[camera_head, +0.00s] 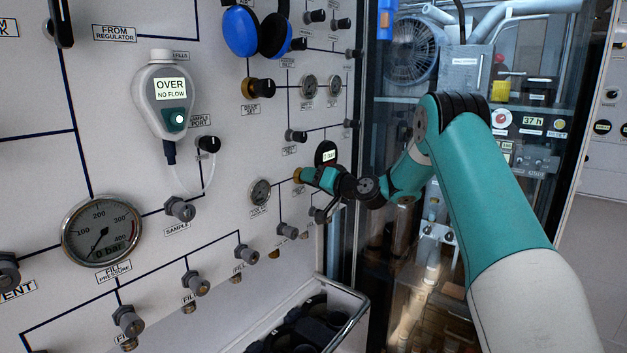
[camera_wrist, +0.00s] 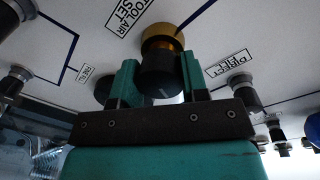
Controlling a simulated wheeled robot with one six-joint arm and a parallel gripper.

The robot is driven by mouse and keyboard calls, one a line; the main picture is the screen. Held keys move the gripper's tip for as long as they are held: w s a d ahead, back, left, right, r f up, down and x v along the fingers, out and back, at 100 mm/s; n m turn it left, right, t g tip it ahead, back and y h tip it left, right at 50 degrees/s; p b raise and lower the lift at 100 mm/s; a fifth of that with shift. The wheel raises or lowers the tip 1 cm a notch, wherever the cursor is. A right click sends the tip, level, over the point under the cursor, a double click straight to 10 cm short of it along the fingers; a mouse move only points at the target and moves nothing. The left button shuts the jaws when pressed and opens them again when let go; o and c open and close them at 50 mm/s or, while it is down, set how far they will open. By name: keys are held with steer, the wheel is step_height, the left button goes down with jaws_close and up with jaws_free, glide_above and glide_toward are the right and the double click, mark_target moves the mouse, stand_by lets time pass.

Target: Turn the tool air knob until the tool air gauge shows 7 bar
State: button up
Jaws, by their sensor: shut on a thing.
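The tool air knob has a black grip (camera_wrist: 160,80) and a brass collar, beside a label reading TOOL AIR SET in the wrist view. Its brass part (camera_head: 298,175) shows in the head view at my gripper's tip. My gripper (camera_wrist: 158,72) is shut on the knob, one finger on each side; in the head view my gripper (camera_head: 307,177) reaches it from the right. A round dial gauge (camera_head: 260,191) sits left of the knob; its needle and label are too small to read. A dark round display (camera_head: 326,153) above my gripper shows a bar value, perhaps 7, its digit unclear.
Other knobs and fittings crowd the panel, including one beside a DEFECT-like label (camera_wrist: 230,65). A fill pressure gauge (camera_head: 102,230) shows 0 bar. A handheld meter (camera_head: 166,94) reads OVER NO FLOW. An open bin (camera_head: 352,318) stands below; a glazed cabinet is at right.

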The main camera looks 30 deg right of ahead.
steer(key=o, duration=0.9)
steer(key=shift+d, duration=0.1)
steer(key=shift+b+v, duration=3.45)
steer(key=shift+v, duration=5.3)
